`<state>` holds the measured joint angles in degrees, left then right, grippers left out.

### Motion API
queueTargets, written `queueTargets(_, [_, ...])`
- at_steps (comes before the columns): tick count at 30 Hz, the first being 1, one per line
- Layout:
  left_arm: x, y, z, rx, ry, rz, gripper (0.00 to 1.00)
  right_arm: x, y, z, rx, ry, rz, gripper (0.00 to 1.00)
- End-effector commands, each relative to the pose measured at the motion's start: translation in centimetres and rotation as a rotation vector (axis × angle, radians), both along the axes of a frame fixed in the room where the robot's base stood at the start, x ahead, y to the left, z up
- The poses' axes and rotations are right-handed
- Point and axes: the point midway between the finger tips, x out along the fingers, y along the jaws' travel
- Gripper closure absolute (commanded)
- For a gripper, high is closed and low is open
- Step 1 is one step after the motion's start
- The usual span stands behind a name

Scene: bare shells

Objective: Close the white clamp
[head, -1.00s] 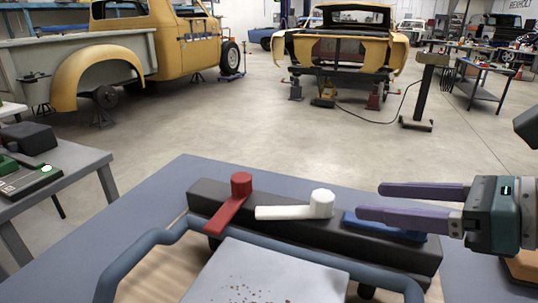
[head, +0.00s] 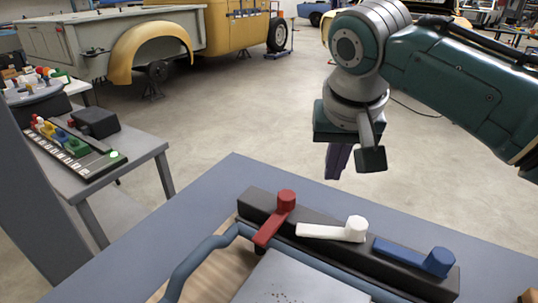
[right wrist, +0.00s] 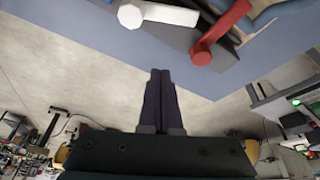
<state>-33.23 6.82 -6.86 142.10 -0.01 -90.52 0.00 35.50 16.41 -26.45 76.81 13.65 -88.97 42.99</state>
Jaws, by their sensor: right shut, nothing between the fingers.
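The white clamp (head: 328,232) is a lever with a round knob at its right end. It lies along the black bar (head: 246,203), its arm pointing left. The red clamp (head: 271,224) beside it lies across the bar, toward the pale plate (head: 290,278). The blue clamp (head: 412,257) at the right lies along the bar, like the white one. My right gripper (head: 334,176) points down beyond the table's far edge, shut and empty, apart from the clamps. In the right wrist view its fingertips (right wrist: 160,72) are below the white clamp (right wrist: 165,15) and red clamp (right wrist: 214,38). My left gripper is out of view.
The blue-grey table (head: 222,192) carries the bar and a blue tubular handle (head: 197,259). A side table (head: 140,160) at the left holds a dark box (head: 95,123) and coloured parts. Open floor (head: 225,120) lies beyond, with yellow vehicle bodies behind.

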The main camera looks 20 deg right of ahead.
Motion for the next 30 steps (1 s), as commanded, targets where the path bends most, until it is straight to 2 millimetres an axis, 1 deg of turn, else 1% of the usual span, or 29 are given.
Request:
queueTargets(1, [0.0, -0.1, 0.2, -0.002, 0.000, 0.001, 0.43, 0.1, 0.4, 0.6, 0.013, 0.007, -0.028, 1.00])
queueTargets(2, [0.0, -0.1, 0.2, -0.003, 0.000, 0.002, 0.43, 0.1, 0.6, 0.6, 0.019, 0.012, -0.043, 1.00])
queueTargets(5, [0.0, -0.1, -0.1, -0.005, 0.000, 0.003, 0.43, 0.2, 0.6, 0.0, 0.025, 0.018, -0.060, 1.00])
queueTargets(8, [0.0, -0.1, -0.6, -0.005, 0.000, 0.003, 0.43, 0.6, 0.4, -1.4, 0.024, 0.017, -0.059, 1.00])
queueTargets(15, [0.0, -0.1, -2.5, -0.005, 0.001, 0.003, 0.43, 1.9, -0.3, -5.9, 0.023, 0.016, -0.058, 1.00])
queueTargets(23, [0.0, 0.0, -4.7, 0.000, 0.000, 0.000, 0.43, 3.1, -0.9, -9.4, 0.022, 0.013, -0.058, 1.00])
queueTargets(24, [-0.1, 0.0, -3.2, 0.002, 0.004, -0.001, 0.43, 2.4, -0.6, -8.4, 0.022, 0.015, -0.054, 1.00])
queueTargets(30, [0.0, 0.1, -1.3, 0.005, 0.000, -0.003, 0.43, 0.4, 0.4, -8.4, 0.022, 0.013, -0.052, 1.00])
